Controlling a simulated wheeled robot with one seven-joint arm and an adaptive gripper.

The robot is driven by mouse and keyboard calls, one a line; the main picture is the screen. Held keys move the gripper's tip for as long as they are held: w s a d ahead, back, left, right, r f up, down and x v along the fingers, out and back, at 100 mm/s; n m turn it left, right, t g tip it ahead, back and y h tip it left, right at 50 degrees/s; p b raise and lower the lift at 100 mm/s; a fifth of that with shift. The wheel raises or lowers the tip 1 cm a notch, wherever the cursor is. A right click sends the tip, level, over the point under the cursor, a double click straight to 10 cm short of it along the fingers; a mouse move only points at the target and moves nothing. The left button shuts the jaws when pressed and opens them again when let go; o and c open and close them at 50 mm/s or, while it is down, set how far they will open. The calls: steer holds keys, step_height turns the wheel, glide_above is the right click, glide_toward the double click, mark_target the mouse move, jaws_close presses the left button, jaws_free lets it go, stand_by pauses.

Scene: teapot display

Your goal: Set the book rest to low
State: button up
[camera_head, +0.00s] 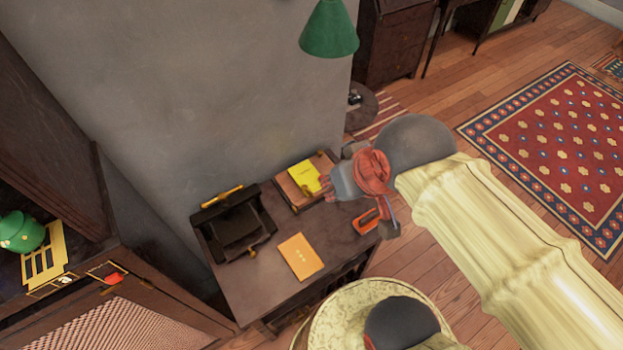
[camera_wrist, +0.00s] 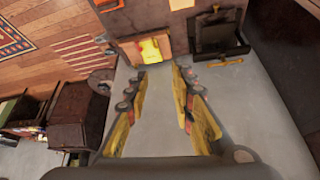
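A dark stand with a sloped panel and brass-coloured bars, which looks like the book rest (camera_head: 240,228), sits on the left part of the dark desk. In the wrist view the book rest (camera_wrist: 214,38) is at the upper right. Its setting cannot be read clearly. My gripper (camera_head: 326,186) is over the desk's right part, near a brown tray-like box with a yellow item, apart from the book rest. In the wrist view my gripper (camera_wrist: 160,80) has its fingers spread with nothing between them.
The brown box (camera_head: 290,190) holds a yellow item (camera_head: 304,176). An orange booklet (camera_head: 301,257) lies in front, and an orange-red frame (camera_head: 367,221) lies at right. A green lamp shade (camera_head: 329,30) hangs above. A cabinet with a green pot (camera_head: 20,232) stands at left.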

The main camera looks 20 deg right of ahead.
steer(key=w+d+f+g+b, duration=0.1)
steer(key=w+d+f, duration=0.2)
steer(key=w+f, duration=0.6)
steer(key=w+d+f+m+g+b, duration=0.1)
steer(key=w+d+f, duration=0.3)
steer(key=w+f, duration=0.6)
steer(key=w+d+f+m+g+b, duration=0.1)
steer(key=w+d+f, duration=0.3)
steer(key=w+f, duration=0.6)
steer(key=shift+w+d+f+h+b, duration=0.1)
steer(key=shift+f+b, duration=0.1)
steer(key=shift+f, duration=0.6)
steer(key=shift+d+f+h+b, duration=0.1)
steer(key=shift+f+b, duration=0.05)
steer(key=shift+f, duration=0.7)
steer(key=shift+w+d+f+h+b, duration=0.1)
steer(key=shift+f+b, duration=0.1)
steer(key=shift+f, duration=0.6)
steer(key=t, duration=0.2)
glide_toward(320, 152)
steer(key=b+x, duration=0.2)
steer(key=x, duration=0.6)
steer(key=shift+w+f, duration=0.1)
steer(key=shift+c, duration=0.8)
steer(key=c, duration=0.4)
